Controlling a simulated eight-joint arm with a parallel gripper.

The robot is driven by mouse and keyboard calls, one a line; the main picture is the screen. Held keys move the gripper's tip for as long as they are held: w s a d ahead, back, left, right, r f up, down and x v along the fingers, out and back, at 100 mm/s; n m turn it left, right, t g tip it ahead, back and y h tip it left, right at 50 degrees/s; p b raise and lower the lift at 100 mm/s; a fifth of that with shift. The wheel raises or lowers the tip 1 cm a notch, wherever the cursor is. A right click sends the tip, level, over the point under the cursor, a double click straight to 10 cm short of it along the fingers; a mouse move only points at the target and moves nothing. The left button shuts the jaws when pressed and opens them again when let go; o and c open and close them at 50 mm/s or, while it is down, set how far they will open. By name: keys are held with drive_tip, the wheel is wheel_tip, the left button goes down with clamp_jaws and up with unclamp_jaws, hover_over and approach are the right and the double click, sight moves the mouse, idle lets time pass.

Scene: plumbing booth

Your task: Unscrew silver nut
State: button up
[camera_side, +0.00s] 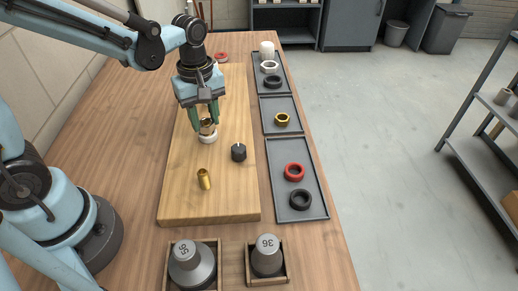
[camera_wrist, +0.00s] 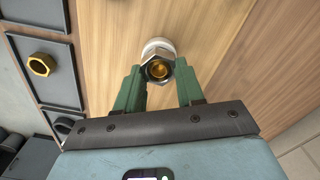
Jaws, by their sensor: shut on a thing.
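The silver nut (camera_wrist: 148,72) is a hexagonal metal ring around a brass-coloured threaded centre (camera_wrist: 158,69). It sits above a white round collar (camera_wrist: 156,46), which also shows in the side view (camera_side: 208,138) on the wooden board (camera_side: 185,204). My gripper (camera_side: 208,126) points down from above, with one green finger on each side of the nut. In the wrist view my gripper (camera_wrist: 159,76) is shut on the nut. The fingers partly hide the nut's sides, and its thread below cannot be seen.
A brass sleeve (camera_side: 204,179) and a black fitting (camera_side: 239,152) stand on the board. Grey trays (camera_side: 313,181) at right hold red, black, gold and white rings. Boxed weights (camera_side: 191,265) (camera_side: 267,256) stand in front. The board's near end is clear.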

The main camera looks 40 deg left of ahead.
drive_tip(key=n, duration=0.5)
drive_tip(key=shift+s+r, duration=0.1)
drive_tip(key=n, duration=0.5)
drive_tip(key=shift+s+n, duration=0.1)
drive_tip(key=shift+n, duration=0.2)
drive_tip(key=o, duration=1.7)
drive_tip(key=shift+o, duration=0.2)
drive_tip(key=shift+r, duration=2.55)
